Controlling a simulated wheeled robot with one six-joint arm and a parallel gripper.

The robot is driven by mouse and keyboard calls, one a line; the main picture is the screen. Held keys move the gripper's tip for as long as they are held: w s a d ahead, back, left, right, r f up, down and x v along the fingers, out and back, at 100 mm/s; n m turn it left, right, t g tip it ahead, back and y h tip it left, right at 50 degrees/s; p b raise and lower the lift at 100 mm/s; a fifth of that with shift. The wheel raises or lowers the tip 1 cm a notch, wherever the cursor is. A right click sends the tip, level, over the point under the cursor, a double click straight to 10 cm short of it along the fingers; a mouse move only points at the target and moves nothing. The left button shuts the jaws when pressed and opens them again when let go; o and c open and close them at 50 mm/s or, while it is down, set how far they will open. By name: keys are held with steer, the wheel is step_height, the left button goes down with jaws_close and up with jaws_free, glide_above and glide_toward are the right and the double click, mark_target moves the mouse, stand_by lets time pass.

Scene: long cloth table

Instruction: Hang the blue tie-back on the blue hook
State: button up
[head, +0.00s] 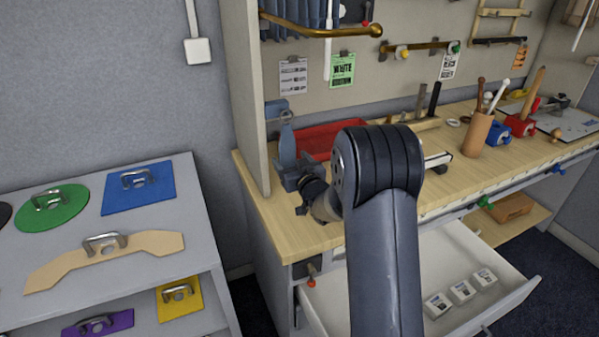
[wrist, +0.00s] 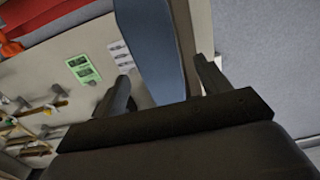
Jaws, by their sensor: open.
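The blue tie-back (head: 287,147) is a tapered blue-grey piece standing upright near the left end of the table. A small ring (head: 286,116) shows at its top, in front of a blue block (head: 277,106); I cannot tell whether they touch. My gripper (head: 290,178) is low at the tie-back, partly hidden by my wrist. In the wrist view the tie-back (wrist: 152,45) rises between the two spread fingers of my gripper (wrist: 163,70), with gaps on both sides. I cannot pick out the blue hook with certainty; a blue knob (head: 559,168) shows at the table's right front edge.
A red tray (head: 330,138) lies just behind my gripper. An upright panel (head: 245,90) closes the table's left end. A brass rail (head: 325,31) with a blue curtain hangs above. A pen cup (head: 477,134) stands right. An open drawer (head: 515,293) juts out below.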

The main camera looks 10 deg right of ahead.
steer(key=s+d+b, duration=0.1)
steer(key=s+b, duration=0.1)
steer(key=s, duration=0.7)
steer(key=shift+s+d, duration=0.25)
steer(key=shift+d, duration=0.15)
steer(key=shift+w, duration=0.15)
steer(key=w+p, duration=0.1)
steer(key=w, duration=0.2)
steer(key=w+a+p, duration=0.1)
steer(key=w, duration=0.3)
steer(key=w+a+p, duration=0.1)
steer(key=w, duration=0.2)
steer(key=shift+w+r, duration=0.15)
steer(key=shift+w, duration=0.15)
steer(key=shift+s+r+p, duration=0.3)
steer(key=shift+s+p, duration=0.05)
steer(key=shift+p, duration=0.35)
steer(key=shift+f, duration=0.1)
